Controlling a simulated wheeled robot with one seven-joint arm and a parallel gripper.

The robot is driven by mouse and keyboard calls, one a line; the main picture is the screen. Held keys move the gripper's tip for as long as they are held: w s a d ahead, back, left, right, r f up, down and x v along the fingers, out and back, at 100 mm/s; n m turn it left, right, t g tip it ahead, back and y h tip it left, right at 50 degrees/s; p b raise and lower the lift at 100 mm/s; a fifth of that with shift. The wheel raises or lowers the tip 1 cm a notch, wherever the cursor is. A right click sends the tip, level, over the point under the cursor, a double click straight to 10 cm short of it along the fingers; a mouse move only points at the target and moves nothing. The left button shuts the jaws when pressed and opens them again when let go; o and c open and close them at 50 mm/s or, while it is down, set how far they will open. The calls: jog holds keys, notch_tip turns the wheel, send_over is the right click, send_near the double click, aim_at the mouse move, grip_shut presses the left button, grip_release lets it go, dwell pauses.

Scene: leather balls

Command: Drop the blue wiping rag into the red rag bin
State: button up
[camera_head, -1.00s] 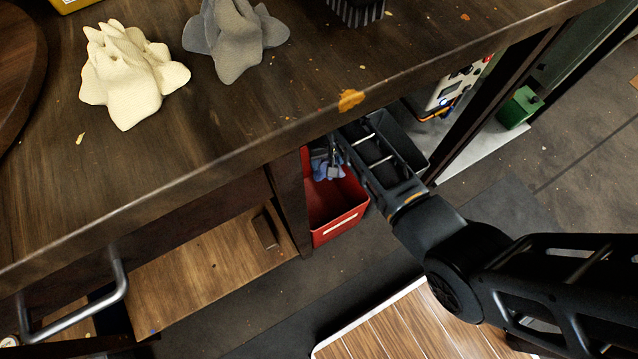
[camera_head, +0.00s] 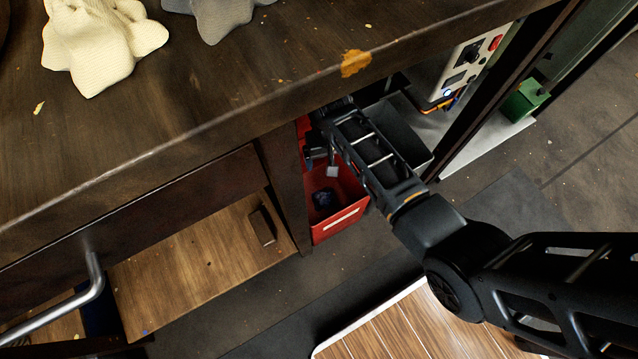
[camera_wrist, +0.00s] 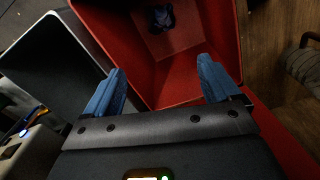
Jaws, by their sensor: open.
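The red rag bin (camera_head: 348,216) stands under the workbench in the head view, and its open inside fills much of the wrist view (camera_wrist: 182,78). A small dark blue crumpled rag (camera_head: 323,199) lies on the bin's floor; the wrist view also shows it, dark and bluish (camera_wrist: 161,18). My gripper (camera_wrist: 160,88) is above the bin opening with its two blue fingers spread wide apart and nothing between them. In the head view my gripper (camera_head: 322,160) is partly hidden by my arm and the bench edge.
A dark grey bin (camera_head: 408,135) stands right beside the red one. The workbench top (camera_head: 200,120) overhangs the bins, with a cream cloth (camera_head: 98,45) and a grey cloth (camera_head: 222,15) on it. A pale device (camera_head: 468,72) and a green box (camera_head: 525,100) are further right.

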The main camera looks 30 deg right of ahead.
notch_tip(320, 180, up, 8)
jog(key=p, duration=0.3)
jog(key=shift+f, duration=0.15)
dwell(0.6)
